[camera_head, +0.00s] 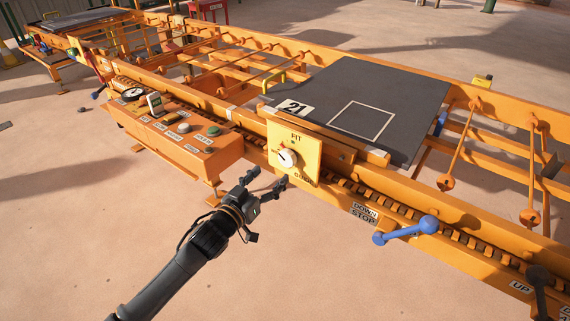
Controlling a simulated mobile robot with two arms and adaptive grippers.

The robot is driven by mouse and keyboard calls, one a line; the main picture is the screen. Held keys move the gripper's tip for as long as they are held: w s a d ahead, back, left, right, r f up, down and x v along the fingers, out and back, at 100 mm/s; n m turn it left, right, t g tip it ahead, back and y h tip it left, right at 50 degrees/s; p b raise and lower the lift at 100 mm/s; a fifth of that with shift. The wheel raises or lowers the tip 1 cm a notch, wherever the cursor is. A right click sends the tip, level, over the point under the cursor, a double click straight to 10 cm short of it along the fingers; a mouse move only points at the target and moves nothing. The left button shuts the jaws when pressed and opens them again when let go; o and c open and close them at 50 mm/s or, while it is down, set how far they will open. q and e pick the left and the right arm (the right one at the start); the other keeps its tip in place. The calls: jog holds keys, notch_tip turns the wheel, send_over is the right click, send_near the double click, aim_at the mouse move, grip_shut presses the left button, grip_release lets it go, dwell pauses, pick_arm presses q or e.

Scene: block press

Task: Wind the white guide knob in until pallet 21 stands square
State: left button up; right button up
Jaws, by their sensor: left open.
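The white guide knob (287,158) sits on a yellow plate (309,152) on the near side of the orange frame, with a dark pointer mark on its face. Pallet 21 (400,95) is a dark grey slab with a white outlined square and a "21" label at its near left corner. It lies on the frame behind an orange guide bar (330,133); I cannot tell exactly how square it stands. My left gripper (268,179) is open and empty, just below and left of the knob, apart from it. My right gripper is not in view.
An orange control box (185,150) with a gauge and buttons stands left of the knob. A blue-ended lever (405,230) sticks out at the lower right, by the "DOWN STOP" label, and a dark lever (541,287) is farther right. The floor in front is clear.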

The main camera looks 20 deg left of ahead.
aim_at(285, 160)
pick_arm(q)
jog(key=b+x, duration=0.1)
jog(key=x, duration=0.7)
jog(key=shift+c, duration=0.4)
